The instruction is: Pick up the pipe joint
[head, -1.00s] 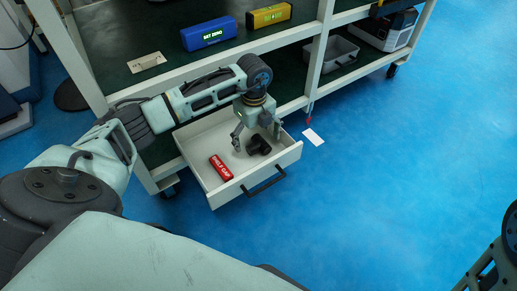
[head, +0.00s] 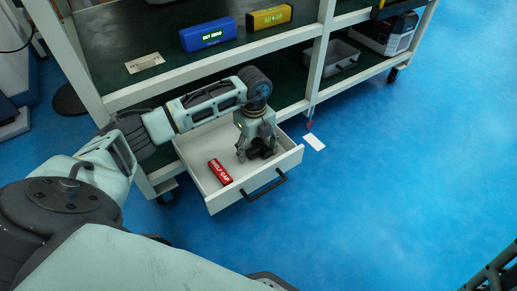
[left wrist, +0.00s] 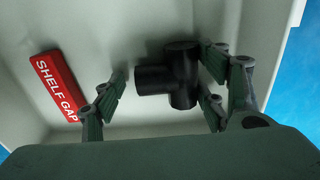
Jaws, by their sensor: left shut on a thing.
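The pipe joint (head: 262,154) is a black T-shaped piece lying in the open white drawer (head: 228,200). My left gripper (head: 257,151) reaches down into the drawer and is shut on the pipe joint, with its fingers on either side. In the left wrist view the pipe joint (left wrist: 172,80) sits between the finger pads (left wrist: 162,82), close against the right-hand ones. In the head view the fingers partly hide it. Whether it is clear of the drawer floor I cannot tell. My right gripper is out of view.
A red block marked SHELF GAP (head: 220,171) lies in the drawer, left of the gripper. The rack above holds a blue box (head: 208,34), a yellow box (head: 269,17) and a grey bin (head: 343,55). A white card (head: 314,142) lies on the clear blue floor.

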